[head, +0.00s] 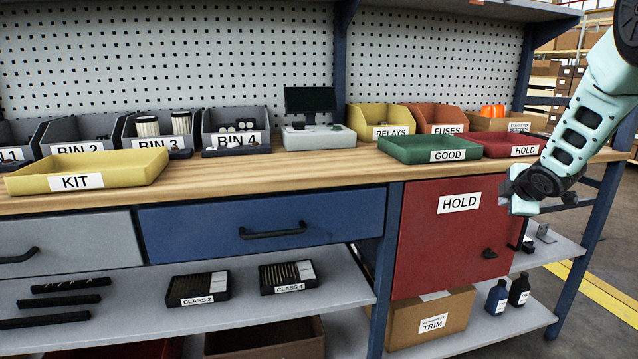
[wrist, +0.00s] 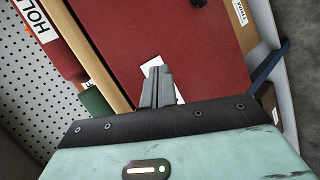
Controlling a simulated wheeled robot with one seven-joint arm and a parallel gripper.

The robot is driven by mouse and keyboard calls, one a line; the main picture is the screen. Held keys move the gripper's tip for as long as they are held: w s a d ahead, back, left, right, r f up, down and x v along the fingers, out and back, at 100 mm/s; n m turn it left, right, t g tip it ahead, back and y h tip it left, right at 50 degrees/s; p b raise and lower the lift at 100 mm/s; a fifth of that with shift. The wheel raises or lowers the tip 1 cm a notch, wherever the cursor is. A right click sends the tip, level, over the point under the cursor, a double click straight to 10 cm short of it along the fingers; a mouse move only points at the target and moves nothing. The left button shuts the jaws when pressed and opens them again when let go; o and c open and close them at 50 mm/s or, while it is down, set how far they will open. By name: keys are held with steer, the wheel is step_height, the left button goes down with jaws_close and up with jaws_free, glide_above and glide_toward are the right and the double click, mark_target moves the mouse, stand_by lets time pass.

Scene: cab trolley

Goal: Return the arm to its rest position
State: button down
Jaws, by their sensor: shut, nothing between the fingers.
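My gripper (wrist: 157,85) shows in the wrist view with its two grey fingers together and nothing between them. It points toward the red HOLD door (wrist: 200,45), with the door's white label partly hidden behind the fingers. In the head view my arm comes down from the upper right, and its end is in front of the right side of the red HOLD door (head: 440,235), below the bench top. The fingers are hard to make out there. I cannot tell the gap between the gripper and the door.
The wooden bench top (head: 300,172) carries the yellow KIT tray (head: 130,165), green GOOD tray (head: 400,152), red HOLD tray (head: 497,148) and several bins. The blue drawer (head: 200,230) is shut. A blue post (head: 590,235) stands to the right of my gripper. Bottles (head: 497,298) stand below.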

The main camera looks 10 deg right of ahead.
steer(key=s+a+f+m+g+y, duration=0.25)
steer(key=s+a+g, duration=0.25)
steer(key=s+a, duration=1.5)
steer(key=s+a+f+m+g+y, duration=0.25)
steer(key=s+a+g, duration=0.25)
steer(key=s+a, duration=1.55)
steer(key=w+a+r+p, duration=0.2)
steer(key=r+p, duration=0.9)
steer(key=w+a+r+p, duration=0.1)
steer(key=a+r+p, duration=0.1)
steer(key=r+p, duration=0.9)
steer(key=shift+w+a+r+m+h, duration=0.15)
steer(key=shift+w+r+m+h, duration=0.2)
steer(key=shift+r, duration=0.15)
